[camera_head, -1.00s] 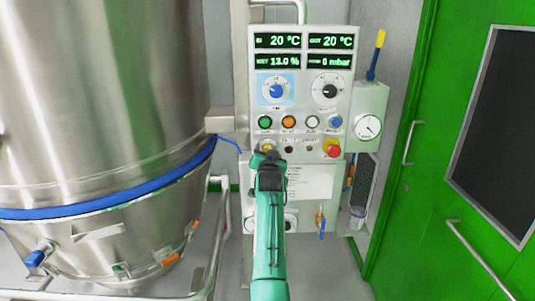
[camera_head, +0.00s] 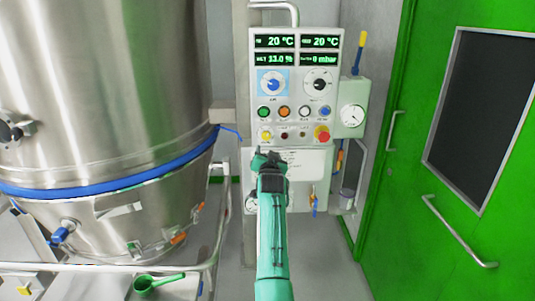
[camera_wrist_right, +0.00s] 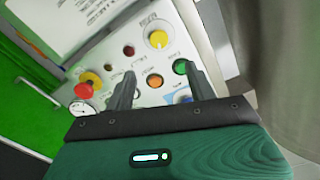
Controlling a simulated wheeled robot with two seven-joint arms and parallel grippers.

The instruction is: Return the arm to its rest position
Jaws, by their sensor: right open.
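My right arm reaches up from the bottom of the head view, and its green and black gripper (camera_head: 268,157) shows in front of the control panel (camera_head: 296,90), just below the lowest row of buttons. In the right wrist view the two dark fingers of the right gripper (camera_wrist_right: 163,88) stand apart with nothing between them. Behind them are the panel's orange button (camera_wrist_right: 155,81), green button (camera_wrist_right: 180,67), yellow knob (camera_wrist_right: 158,39) and red emergency stop (camera_wrist_right: 85,90). I cannot tell the exact gap to the panel. My left gripper is not in view.
A large steel vessel (camera_head: 100,80) with a blue band fills the left. A steel rail (camera_head: 215,225) runs beside it. A green scoop (camera_head: 158,282) lies low at left. A green door (camera_head: 400,220) stands at right. Grey floor (camera_head: 325,265) is free below the panel.

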